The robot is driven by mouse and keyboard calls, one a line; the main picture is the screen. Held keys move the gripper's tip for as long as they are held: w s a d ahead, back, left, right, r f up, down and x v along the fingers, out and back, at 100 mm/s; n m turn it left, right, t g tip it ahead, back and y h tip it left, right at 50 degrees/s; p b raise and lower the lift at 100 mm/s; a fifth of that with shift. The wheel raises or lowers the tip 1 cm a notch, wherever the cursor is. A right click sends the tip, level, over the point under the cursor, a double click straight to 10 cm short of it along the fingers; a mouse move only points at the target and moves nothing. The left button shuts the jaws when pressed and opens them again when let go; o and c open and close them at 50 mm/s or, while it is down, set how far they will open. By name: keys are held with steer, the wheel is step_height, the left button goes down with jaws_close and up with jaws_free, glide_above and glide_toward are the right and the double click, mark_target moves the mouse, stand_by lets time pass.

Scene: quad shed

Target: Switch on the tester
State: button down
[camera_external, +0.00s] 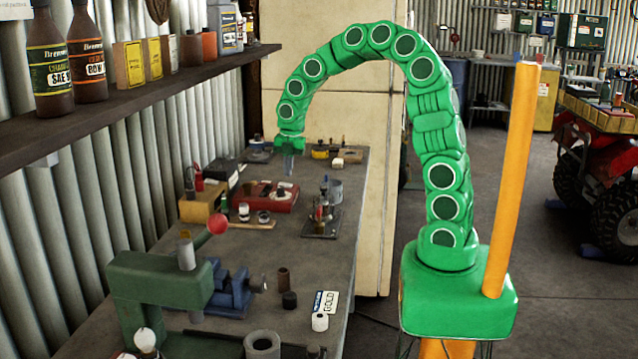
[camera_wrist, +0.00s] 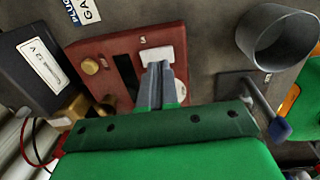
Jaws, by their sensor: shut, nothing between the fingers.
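The tester appears to be the red box (camera_external: 262,197) on the bench near the wall; the same box (camera_wrist: 110,50) fills the middle of the wrist view. Its face has a brass knob (camera_wrist: 90,66), a dark slot (camera_wrist: 126,70) and a white plate (camera_wrist: 150,54). My gripper (camera_wrist: 157,72) is shut and empty, with its fingertips in front of the white plate. In the external view my gripper (camera_external: 289,168) points down, above or just behind the box. I cannot tell whether it touches. A switch cannot be made out; my fingers hide part of the face.
A black 12 V box (camera_wrist: 38,68) lies left of the red box in the wrist view, and a grey cylinder (camera_wrist: 275,38) stands to the right. A metal stand (camera_external: 320,215), blue vise (camera_external: 232,288) and green press (camera_external: 160,285) occupy the bench. A bottle shelf (camera_external: 130,95) overhangs the left.

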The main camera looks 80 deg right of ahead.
mark_target(281, 183)
step_height(281, 183, up, 11)
steer(key=s, duration=0.1)
steer(key=shift+s, duration=0.3)
steer(key=shift+r, duration=0.1)
steer(key=shift+w, duration=0.1)
steer(key=shift+w+r+t, duration=0.1)
steer(key=shift+w+t, duration=0.2)
steer(key=shift+w, duration=0.35)
steer(key=f, duration=0.4)
steer(key=w+f, duration=0.1)
steer(key=f, duration=0.4)
steer(key=w+f, duration=0.1)
steer(key=f, duration=0.4)
